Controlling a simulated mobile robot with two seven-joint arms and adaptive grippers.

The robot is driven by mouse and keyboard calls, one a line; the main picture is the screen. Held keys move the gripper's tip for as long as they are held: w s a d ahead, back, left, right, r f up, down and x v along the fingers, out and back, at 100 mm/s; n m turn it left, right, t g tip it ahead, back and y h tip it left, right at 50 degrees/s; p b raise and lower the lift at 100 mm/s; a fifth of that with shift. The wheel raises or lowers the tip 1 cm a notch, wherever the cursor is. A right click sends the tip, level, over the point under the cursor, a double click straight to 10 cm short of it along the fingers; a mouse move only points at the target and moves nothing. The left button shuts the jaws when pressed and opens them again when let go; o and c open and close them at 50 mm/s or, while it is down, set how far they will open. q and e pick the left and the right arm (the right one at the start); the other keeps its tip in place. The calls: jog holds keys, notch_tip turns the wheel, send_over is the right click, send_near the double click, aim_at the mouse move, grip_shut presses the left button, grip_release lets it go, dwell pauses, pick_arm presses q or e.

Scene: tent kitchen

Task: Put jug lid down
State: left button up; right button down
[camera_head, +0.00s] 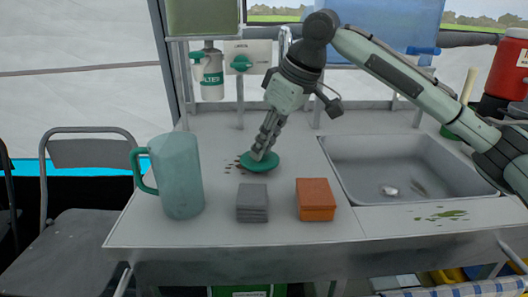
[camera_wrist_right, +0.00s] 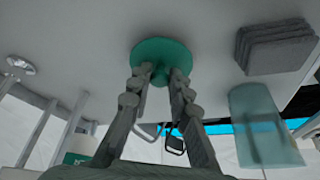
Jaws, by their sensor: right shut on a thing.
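The jug lid is a round green disc (camera_head: 259,162) at the middle of the counter, right of the jug. My right gripper (camera_head: 262,150) points down and is shut on the lid's knob. In the right wrist view the lid (camera_wrist_right: 160,54) shows between the tips of my right gripper (camera_wrist_right: 159,76). The lid is at or very near the counter surface; I cannot tell whether it touches. The teal jug (camera_head: 179,178) stands upright at the counter's left, its top without a lid. It also shows in the right wrist view (camera_wrist_right: 262,125). My left gripper is not in view.
A grey stack of cloths (camera_head: 252,203) and an orange block (camera_head: 316,200) lie in front of the lid. A sink (camera_head: 400,165) is to the right. A filter bottle (camera_head: 209,75) hangs at the back.

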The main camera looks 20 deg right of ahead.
jog(key=shift+f, duration=0.7)
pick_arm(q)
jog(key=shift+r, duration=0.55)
pick_arm(e)
jog(key=shift+f, duration=0.1)
jog(key=c, duration=1.8)
grip_release()
jog(key=shift+o, duration=1.9)
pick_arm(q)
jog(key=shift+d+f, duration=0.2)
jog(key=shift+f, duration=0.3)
